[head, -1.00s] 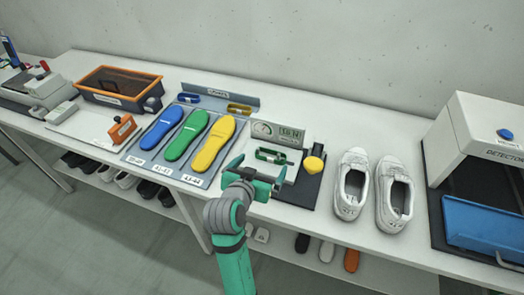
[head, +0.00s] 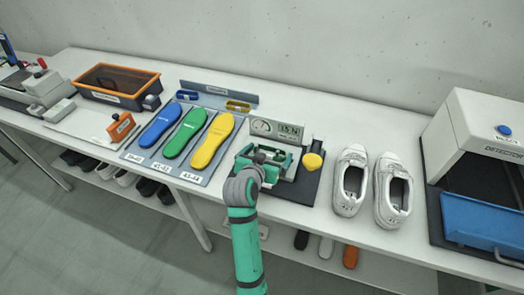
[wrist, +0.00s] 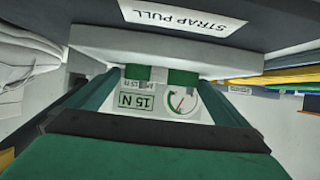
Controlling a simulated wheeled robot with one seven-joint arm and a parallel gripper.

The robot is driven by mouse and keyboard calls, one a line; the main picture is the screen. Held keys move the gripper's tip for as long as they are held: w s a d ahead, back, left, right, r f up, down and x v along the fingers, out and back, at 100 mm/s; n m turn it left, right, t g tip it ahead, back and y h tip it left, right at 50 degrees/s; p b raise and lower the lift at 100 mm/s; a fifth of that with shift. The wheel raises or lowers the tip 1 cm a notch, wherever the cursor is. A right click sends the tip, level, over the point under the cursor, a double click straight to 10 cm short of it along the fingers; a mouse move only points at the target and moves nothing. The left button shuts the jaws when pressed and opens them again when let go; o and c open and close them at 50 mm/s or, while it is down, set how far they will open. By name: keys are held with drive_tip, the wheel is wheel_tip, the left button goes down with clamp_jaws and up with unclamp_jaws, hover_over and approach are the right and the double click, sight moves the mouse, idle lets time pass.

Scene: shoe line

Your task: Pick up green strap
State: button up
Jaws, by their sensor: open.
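The green strap (head: 268,153) lies on the white block of the strap-pull tester, in front of its gauge panel (head: 277,130). In the wrist view, which looks upside down, two green parts of the strap (wrist: 184,77) show at the edge of the white block (wrist: 165,48), with a gap between them. My gripper (head: 266,157) is open over the tester, its fingers on either side of the strap. I cannot tell whether they touch it. My gripper hides part of the strap and block in the head view.
White shoes (head: 350,180) are farther right, beside a detector (head: 490,130) with a blue tray (head: 485,220). Blue, green and yellow insoles (head: 212,142) lie on a grey board to the left. A wall rises behind.

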drive_tip(key=shift+a, duration=0.1)
drive_tip(key=c, duration=1)
drive_tip(key=shift+r, duration=0.1)
